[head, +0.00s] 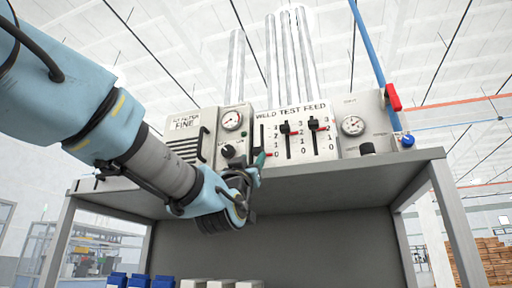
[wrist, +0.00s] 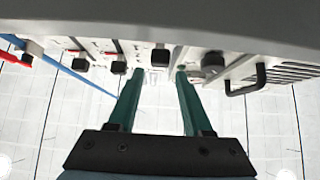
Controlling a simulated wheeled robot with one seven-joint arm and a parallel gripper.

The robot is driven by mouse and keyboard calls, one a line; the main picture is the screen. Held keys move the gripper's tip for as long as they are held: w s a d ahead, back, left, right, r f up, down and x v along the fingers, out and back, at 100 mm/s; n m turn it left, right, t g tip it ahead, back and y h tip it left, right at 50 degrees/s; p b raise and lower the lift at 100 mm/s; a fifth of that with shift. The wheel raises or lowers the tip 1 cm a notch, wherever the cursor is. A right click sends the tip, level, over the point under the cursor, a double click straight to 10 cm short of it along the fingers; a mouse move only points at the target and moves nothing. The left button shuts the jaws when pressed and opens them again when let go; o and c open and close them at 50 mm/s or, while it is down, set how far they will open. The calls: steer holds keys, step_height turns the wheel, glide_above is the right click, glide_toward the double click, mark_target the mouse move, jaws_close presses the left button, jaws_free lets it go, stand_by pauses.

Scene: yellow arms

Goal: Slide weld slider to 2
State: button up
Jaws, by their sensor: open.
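The weld slider's slot (head: 262,135) is the leftmost of three upright slots on the white panel, under the word WELD, beside a scale. Its knob is hidden behind my gripper in the head view, at the slot's low end. In the wrist view a dark block-shaped knob (wrist: 160,57), which looks like the weld knob, shows between and just beyond my fingertips. My gripper (head: 257,165) is open, with two teal fingers pointing at the panel. They also show in the wrist view (wrist: 158,72). Contact with the knob cannot be told.
The test slider knob (head: 285,128) and feed slider knob (head: 313,123) stand to the right, both high. A round knob (head: 228,151) and a gauge (head: 231,120) are to the left. The shelf edge (head: 330,170) runs just below the panel.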

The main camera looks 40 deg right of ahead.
mark_target(257, 150)
steer(key=p+x, duration=0.3)
steer(key=x, duration=0.3)
steer(key=shift+d+r+p, duration=0.1)
steer(key=shift+r+p, duration=0.15)
steer(key=shift+p, duration=0.05)
steer(key=shift+w+d+r+p, duration=0.35)
steer(key=shift+d, duration=0.15)
jaws_close()
stand_by(0.7)
